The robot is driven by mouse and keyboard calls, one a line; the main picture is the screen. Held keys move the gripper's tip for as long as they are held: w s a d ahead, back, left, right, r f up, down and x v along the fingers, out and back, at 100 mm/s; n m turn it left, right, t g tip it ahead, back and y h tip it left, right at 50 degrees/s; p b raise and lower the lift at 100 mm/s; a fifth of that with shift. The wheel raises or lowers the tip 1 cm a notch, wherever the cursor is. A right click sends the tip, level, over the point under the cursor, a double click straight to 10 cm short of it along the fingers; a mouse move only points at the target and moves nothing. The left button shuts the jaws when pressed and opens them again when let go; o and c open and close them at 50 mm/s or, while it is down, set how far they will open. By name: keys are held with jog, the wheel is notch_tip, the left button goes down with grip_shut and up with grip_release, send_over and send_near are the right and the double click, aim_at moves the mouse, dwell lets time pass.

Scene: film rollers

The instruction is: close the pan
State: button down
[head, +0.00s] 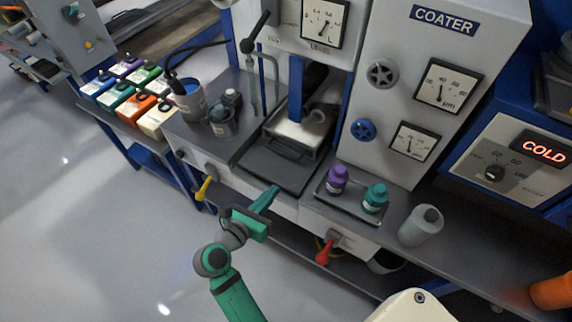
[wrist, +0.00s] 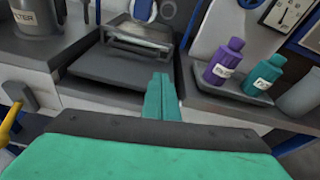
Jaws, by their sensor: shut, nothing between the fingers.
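The pan looks like the flat dark grey tray (head: 268,178) that sticks out toward me below the coater's opening. In the wrist view the pan (wrist: 118,72) lies just beyond my fingers, at left of centre, with its front edge standing out from the cabinet front. My green gripper (head: 272,191) is shut and empty, its fingers side by side, pointing at the pan's front edge. In the wrist view the shut fingertips (wrist: 160,78) overlap the pan's right front part. I cannot tell whether they touch it.
Purple and teal bottles (head: 337,178) stand on a small tray right of the pan. A grey jar (head: 421,226) is further right. A filter pot (head: 222,118) stands left. Yellow (head: 203,188) and red (head: 324,255) handles stick out below. The floor at left is clear.

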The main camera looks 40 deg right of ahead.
aim_at(284, 173)
jog(key=shift+m+y, duration=0.7)
jog(key=w+d+f, duration=0.1)
jog(key=w+d, duration=0.1)
jog(key=w+d+f, duration=0.2)
jog(key=d, duration=0.1)
jog(key=w+d+f, duration=0.1)
jog(key=w+d, duration=0.1)
jog(key=shift+w+d+f, duration=0.15)
jog(key=shift+d+f, duration=0.1)
jog(key=shift+f, duration=0.05)
jog(key=d, duration=0.1)
jog(key=w+d, duration=0.1)
jog(key=d, duration=0.1)
jog(key=shift+w+r, duration=0.15)
jog(key=shift+w, duration=0.05)
jog(key=shift+w+d+r, duration=0.1)
jog(key=shift+w+d, duration=0.1)
jog(key=shift+d, duration=0.3)
